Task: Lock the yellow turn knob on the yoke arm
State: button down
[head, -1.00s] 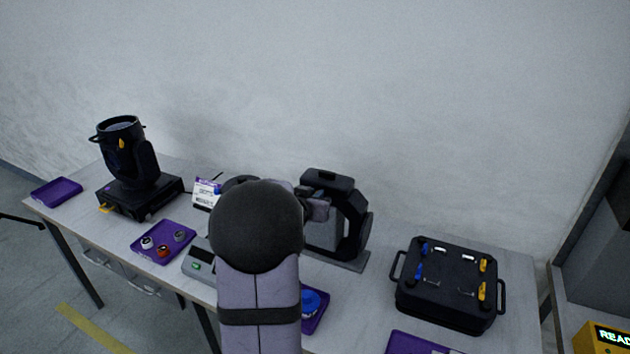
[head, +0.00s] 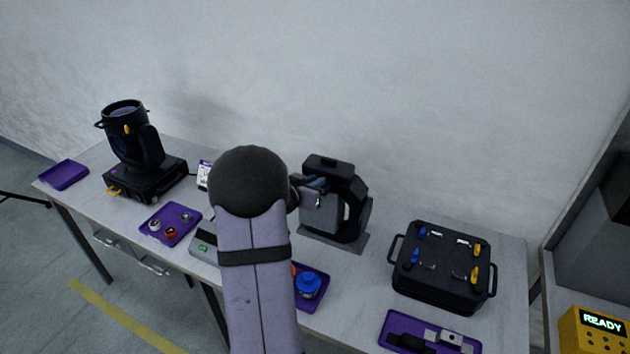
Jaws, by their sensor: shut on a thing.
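The yellow turn knob (head: 127,129) shows on the black moving-head light (head: 135,150) at the table's left end. It is too small to tell whether it is locked. My arm fills the middle of the view, well to the right of that light. My gripper (head: 314,183) is partly hidden behind my arm, in front of the black, ring-shaped stand (head: 352,205) with a grey block. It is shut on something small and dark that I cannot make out. I cannot tell whether it touches the stand.
A purple tray (head: 182,211) holds small round parts. Another purple tray (head: 322,274) holds a blue round part (head: 308,284). A black case (head: 440,262) with blue and yellow fittings stands at right, behind a tray of parts (head: 393,321). A yellow box (head: 593,332) reads READY.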

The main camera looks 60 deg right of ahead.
jog(key=c, duration=1.9)
grip_release()
jog(key=shift+a, duration=0.15)
jog(key=b+v, duration=0.1)
jog(key=v, duration=0.6)
jog(key=shift+a, duration=0.1)
